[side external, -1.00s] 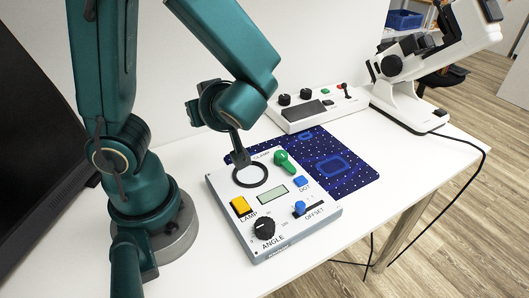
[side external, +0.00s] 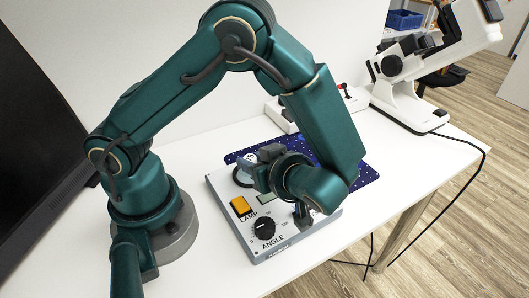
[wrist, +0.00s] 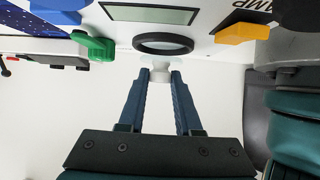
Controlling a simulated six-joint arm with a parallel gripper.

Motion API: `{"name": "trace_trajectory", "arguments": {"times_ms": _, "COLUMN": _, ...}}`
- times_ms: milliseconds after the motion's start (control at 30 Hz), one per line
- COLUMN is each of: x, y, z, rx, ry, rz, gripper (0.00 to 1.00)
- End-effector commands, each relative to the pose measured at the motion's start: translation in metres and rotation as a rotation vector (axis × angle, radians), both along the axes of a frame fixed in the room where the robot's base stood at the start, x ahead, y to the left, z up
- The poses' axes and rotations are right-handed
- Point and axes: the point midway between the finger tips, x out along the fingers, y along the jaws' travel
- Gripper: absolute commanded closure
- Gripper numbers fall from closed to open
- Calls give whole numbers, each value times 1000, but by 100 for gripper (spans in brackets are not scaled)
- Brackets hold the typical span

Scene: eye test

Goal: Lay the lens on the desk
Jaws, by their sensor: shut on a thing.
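The lens is a black ring (wrist: 163,44) with a short pale tab, seen at a shallow angle in the wrist view. My gripper (wrist: 160,75) has its two blue fingertips closed on that tab. In the side external view, part of the ring (side external: 237,181) shows over the back left of the white panel (side external: 222,187), left of my wrist. My wrist hides most of the fingers there. I cannot tell whether the ring touches the panel. The white desk (side external: 215,270) carries the panel.
The panel bears a yellow lamp button (side external: 241,206), a black angle knob (side external: 264,227) and a green clamp lever (wrist: 93,45). A blue mat (side external: 368,176) lies behind. A control box (side external: 279,113) and a white instrument (side external: 400,100) stand farther back.

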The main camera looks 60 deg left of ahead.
Motion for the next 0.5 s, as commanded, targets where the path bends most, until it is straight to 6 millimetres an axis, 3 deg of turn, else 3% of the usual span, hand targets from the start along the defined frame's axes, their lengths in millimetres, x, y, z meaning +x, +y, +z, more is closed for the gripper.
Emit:
{"name": "trace_trajectory", "arguments": {"times_ms": 167, "x": 0, "y": 0, "z": -16, "rx": 2, "ry": 1, "rz": 0, "gripper": 100}}
{"name": "trace_trajectory", "arguments": {"times_ms": 500, "x": 0, "y": 0, "z": -19, "rx": 1, "ry": 0, "rz": 0, "gripper": 100}}
